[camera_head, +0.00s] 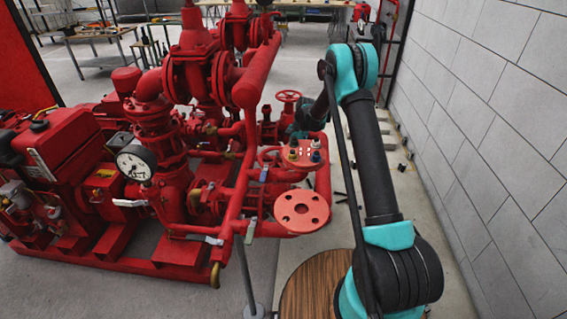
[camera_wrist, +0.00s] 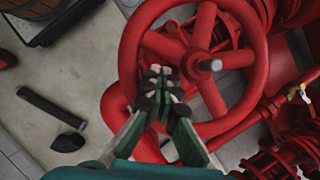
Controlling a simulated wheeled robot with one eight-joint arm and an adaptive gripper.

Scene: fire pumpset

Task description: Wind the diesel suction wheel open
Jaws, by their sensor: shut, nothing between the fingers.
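A large red spoked handwheel (camera_wrist: 130,50) fills the middle of the wrist view, with a grey stem end at its hub. My gripper (camera_wrist: 158,80) has its green-and-white fingers with dark pads together over the wheel's left side, between hub and rim. The fingers overlap a spoke in the picture; I cannot tell whether they touch it. In the head view, a small red handwheel (camera_head: 288,96) stands upright behind the pipes, and another red ring (camera_head: 264,160) sits nearer, partly hidden by a red plate. My arm reaches down close to both; the fingertips are not clear there.
Red pump pipework (camera_head: 255,80) and a flange (camera_head: 302,211) crowd the left of my arm. A pressure gauge (camera_head: 136,163) faces me. A grey block wall (camera_head: 480,110) stands close on the right. Dark loose pieces (camera_wrist: 68,142) lie on the floor beside the wheel.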

